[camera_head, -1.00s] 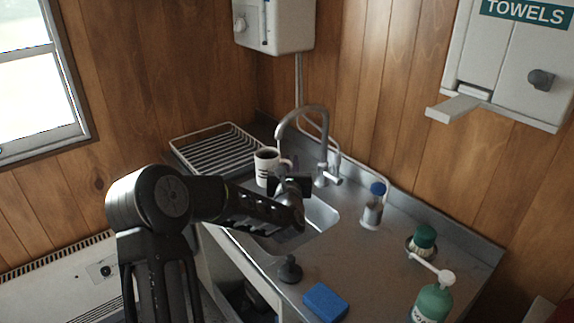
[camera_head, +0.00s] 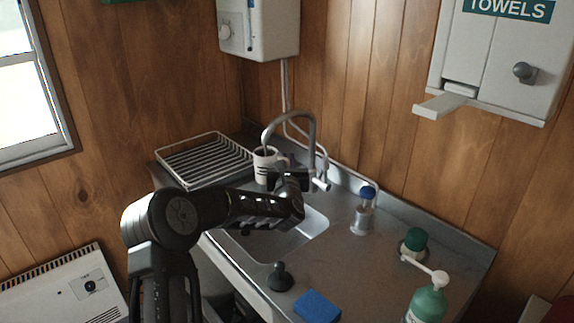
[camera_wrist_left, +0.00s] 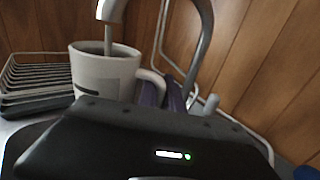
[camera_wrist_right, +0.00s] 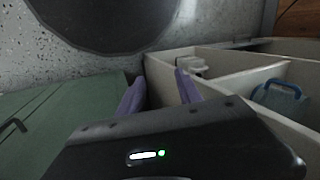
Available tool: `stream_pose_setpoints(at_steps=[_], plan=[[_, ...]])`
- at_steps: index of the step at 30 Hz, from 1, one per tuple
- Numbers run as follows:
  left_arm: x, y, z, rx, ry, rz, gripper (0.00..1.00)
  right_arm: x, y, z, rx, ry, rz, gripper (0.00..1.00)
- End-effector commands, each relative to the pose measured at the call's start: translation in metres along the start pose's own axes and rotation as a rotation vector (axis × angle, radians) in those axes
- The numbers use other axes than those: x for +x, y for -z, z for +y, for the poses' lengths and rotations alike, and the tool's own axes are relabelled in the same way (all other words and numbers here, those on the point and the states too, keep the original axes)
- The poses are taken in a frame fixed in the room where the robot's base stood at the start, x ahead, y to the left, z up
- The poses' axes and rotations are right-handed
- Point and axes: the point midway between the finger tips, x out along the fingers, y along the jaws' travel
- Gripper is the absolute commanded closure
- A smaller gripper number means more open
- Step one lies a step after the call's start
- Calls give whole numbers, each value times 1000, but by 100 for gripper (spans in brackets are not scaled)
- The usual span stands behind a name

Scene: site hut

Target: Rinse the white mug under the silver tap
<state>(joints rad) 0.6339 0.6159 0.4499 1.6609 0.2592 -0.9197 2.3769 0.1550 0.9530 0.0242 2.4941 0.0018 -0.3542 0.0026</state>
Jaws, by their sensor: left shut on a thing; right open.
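The white mug (camera_head: 262,170) with dark markings is upright directly under the spout of the silver tap (camera_head: 311,135), by the sink (camera_head: 310,226). In the left wrist view the mug (camera_wrist_left: 100,78) is close, with the tap spout (camera_wrist_left: 112,10) above its rim. A thin greyish stream of water runs from the spout into it. My left gripper (camera_wrist_left: 167,92) is shut on the mug's handle with its purple fingers; in the head view its wrist partly hides the mug. My right gripper (camera_wrist_right: 160,92) is open and empty, seen only in its own wrist view.
A wire drying rack (camera_head: 204,160) stands left of the mug. On the counter are a blue-capped holder (camera_head: 363,213), a dark plunger-like thing (camera_head: 280,277), a blue sponge (camera_head: 317,306) and a green pump bottle (camera_head: 427,303). A pale divided box (camera_wrist_right: 220,65) is by my right gripper.

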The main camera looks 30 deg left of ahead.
Motion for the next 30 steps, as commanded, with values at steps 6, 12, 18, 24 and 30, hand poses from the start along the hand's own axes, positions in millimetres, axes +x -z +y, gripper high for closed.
stream_pose_setpoints(at_steps=[6,12,18,24,30], plan=[[0,-2,0,0,0,-3,100,0,0,0,0,0,0,58],[0,-2,0,0,0,-3,100,0,0,0,0,0,0,58],[-1,0,-4,-1,0,-3,100,5,0,2,0,0,0,58],[-4,0,-10,0,1,-3,100,12,0,5,0,0,0,58],[-4,-2,-12,-1,0,-3,100,13,0,5,0,0,0,58]])
